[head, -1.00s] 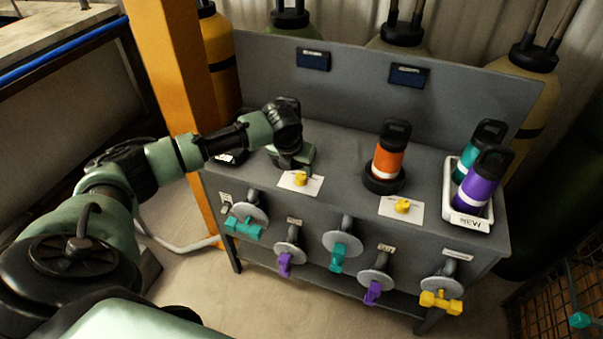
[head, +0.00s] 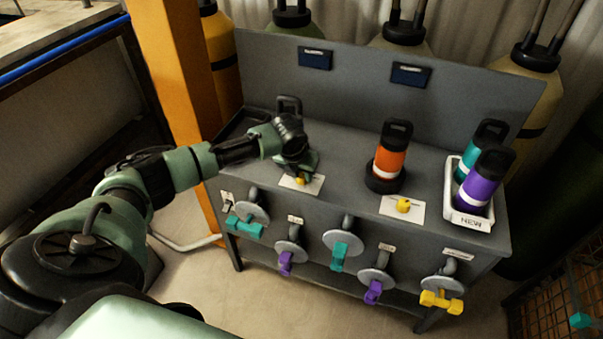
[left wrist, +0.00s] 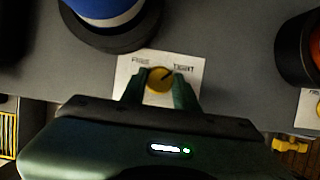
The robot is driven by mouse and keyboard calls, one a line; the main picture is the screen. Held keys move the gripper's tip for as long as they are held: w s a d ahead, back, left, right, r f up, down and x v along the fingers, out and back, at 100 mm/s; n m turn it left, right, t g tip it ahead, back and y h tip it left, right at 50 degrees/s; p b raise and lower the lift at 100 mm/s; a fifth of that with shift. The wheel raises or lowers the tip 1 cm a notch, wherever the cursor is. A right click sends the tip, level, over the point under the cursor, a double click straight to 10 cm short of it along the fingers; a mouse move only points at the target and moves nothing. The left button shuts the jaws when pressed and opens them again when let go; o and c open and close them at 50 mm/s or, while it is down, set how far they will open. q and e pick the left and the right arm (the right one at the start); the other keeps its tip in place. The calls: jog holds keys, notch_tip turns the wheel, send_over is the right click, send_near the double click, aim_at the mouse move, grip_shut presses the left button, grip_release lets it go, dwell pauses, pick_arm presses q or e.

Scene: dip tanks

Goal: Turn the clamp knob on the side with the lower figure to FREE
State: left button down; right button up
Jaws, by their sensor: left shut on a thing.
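The left clamp knob (head: 300,181) is yellow, on a white card (head: 314,187) on the bench top. In the left wrist view the knob (left wrist: 159,79) sits between the fingers of my left gripper (left wrist: 159,90), which is shut on it. The card reads FREE at left and TIGHT at right; the knob's dark mark points up and right, towards TIGHT. A second yellow knob (head: 403,205) sits on its own card (head: 390,212) at the right. Two dark blue displays, left (head: 315,60) and right (head: 411,75), are on the back panel; their figures are too small to read.
A blue and white bottle (left wrist: 110,10) stands in a black ring just beyond the left knob. An orange bottle (head: 390,160) stands behind the right knob. A white NEW tray (head: 469,222) holds teal and purple bottles. Several coloured valve handles line the bench front.

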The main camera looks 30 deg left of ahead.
pick_arm(q)
jog(key=shift+d+r+n+y+p, duration=0.1)
jog(key=shift+r+n+y+p, duration=0.2)
jog(key=shift+n+p, duration=0.7)
jog(key=n+p, duration=0.2)
jog(key=shift+d+g+y+p, duration=0.1)
jog(key=shift+g+y+p, duration=0.2)
jog(key=shift+y, duration=0.1)
jog(key=shift+w+n+y+p, duration=0.1)
jog(key=shift+n+y+p, duration=0.2)
jog(key=shift+n+p, duration=0.55)
jog(key=n+g, duration=0.1)
jog(key=n, duration=0.2)
jog(key=shift+w+f+y+p, duration=0.1)
jog(key=shift+f+y+p, duration=0.05)
jog(key=shift+y+p, duration=0.15)
jog(key=shift+n+g, duration=0.4)
jog(key=shift+n, duration=0.65)
jog(key=n, duration=0.1)
jog(key=n+g, duration=0.1)
jog(key=shift+w+d+f+n+y, duration=0.1)
jog(key=shift+f+n+y, duration=0.05)
jog(key=shift+n+y, duration=0.2)
jog(key=shift+w+n+g+b, duration=0.1)
jog(key=shift+n+g+b, duration=0.5)
jog(key=shift+n, duration=0.55)
jog(key=shift+n+g+b, duration=0.3)
jog(key=shift+n+b, duration=0.45)
jog(key=shift+n, duration=0.35)
